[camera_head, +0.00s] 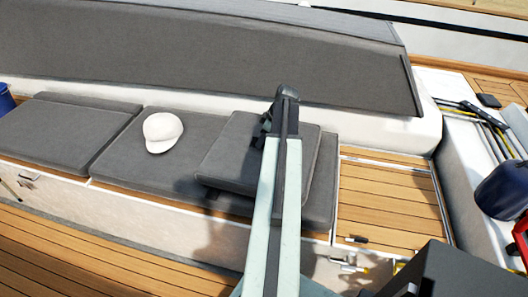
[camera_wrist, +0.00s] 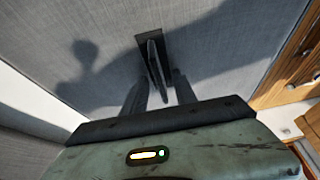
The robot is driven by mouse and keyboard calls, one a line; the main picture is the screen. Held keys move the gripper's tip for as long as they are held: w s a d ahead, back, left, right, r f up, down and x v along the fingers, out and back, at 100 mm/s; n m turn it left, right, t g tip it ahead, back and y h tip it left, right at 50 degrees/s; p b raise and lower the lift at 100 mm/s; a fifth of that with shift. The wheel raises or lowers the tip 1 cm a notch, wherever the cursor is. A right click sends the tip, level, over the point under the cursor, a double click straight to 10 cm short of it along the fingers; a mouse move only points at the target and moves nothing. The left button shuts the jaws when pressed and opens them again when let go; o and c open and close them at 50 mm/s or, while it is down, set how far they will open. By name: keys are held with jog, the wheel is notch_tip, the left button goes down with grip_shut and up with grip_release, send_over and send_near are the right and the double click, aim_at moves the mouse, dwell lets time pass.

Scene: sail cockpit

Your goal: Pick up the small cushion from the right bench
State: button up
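The small cushion (camera_head: 232,150) is a dark grey square pad lying flat on the bench seat pad in the head view. My arm crosses over it and hides part of it. My gripper (camera_head: 262,130) is over its upper middle, partly hidden by my arm. In the wrist view my gripper (camera_wrist: 160,85) is open, with a finger on each side of a dark upright tab (camera_wrist: 155,55). The tab stands on a grey fabric surface, apparently the small cushion (camera_wrist: 225,50). The fingers look apart from the tab; contact with the fabric cannot be told.
A white cap (camera_head: 162,132) lies on the bench pad (camera_head: 140,175) left of the small cushion. A padded backrest (camera_head: 200,55) rises behind. A wooden deck panel (camera_head: 385,205) is to the right. A dark blue bag-like object (camera_head: 502,190) stands at the far right.

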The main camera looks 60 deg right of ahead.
jog(key=shift+f, duration=0.2)
grip_shut()
dwell(1.5)
